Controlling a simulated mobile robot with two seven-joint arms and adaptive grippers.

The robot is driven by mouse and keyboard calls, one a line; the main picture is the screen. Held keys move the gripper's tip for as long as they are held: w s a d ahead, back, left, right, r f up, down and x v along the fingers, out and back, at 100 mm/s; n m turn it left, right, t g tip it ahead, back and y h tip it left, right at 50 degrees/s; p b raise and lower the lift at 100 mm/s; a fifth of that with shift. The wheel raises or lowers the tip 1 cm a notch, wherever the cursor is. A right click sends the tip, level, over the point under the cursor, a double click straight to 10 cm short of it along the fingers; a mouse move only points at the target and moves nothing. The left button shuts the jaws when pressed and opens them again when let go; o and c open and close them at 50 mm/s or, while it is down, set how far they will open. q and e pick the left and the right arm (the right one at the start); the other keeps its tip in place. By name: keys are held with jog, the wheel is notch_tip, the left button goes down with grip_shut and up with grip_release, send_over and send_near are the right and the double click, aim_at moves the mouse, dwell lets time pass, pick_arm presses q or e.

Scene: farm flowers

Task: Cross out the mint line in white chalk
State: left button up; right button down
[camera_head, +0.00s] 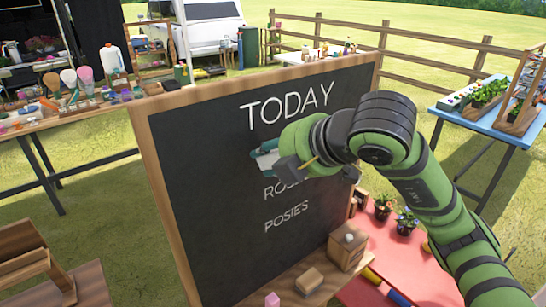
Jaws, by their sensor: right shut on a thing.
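The chalkboard (185,170) stands upright in a wooden frame, with "TODAY" (287,102) lettered in white at the top. Below it, "ROSES" (283,189) is partly covered and "POSIES" (287,220) is clear. No mint line is readable; my right gripper and arm cover the board between "TODAY" and "ROSES". My right gripper (276,160) is in front of that part, shut on a small teal and white thing (265,156). Whether this is the white chalk, and whether it touches the board, I cannot tell. My left gripper is not in view.
The wooden ledge under the board holds a pink block (272,299), a wooden-backed block (308,280) and a wooden box (348,246). A red table (400,260) with potted plants stands at right. A cluttered table (85,112) is behind at left.

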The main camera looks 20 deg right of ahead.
jog(key=shift+w+a, duration=0.15)
jog(key=shift+w, duration=0.3)
jog(key=shift+w+d+b, duration=0.95)
jog(key=shift+w+d, duration=0.45)
jog(key=shift+d, duration=2.45)
jog(key=shift+w+d+b, duration=0.95)
jog(key=shift+w+d, duration=0.4)
jog(key=shift+d, duration=2.45)
jog(key=s+a, duration=0.3)
jog(key=a, duration=0.6)
jog(key=shift+s+a, duration=0.2)
jog(key=shift+a, duration=0.05)
jog(key=shift+a, duration=0.15)
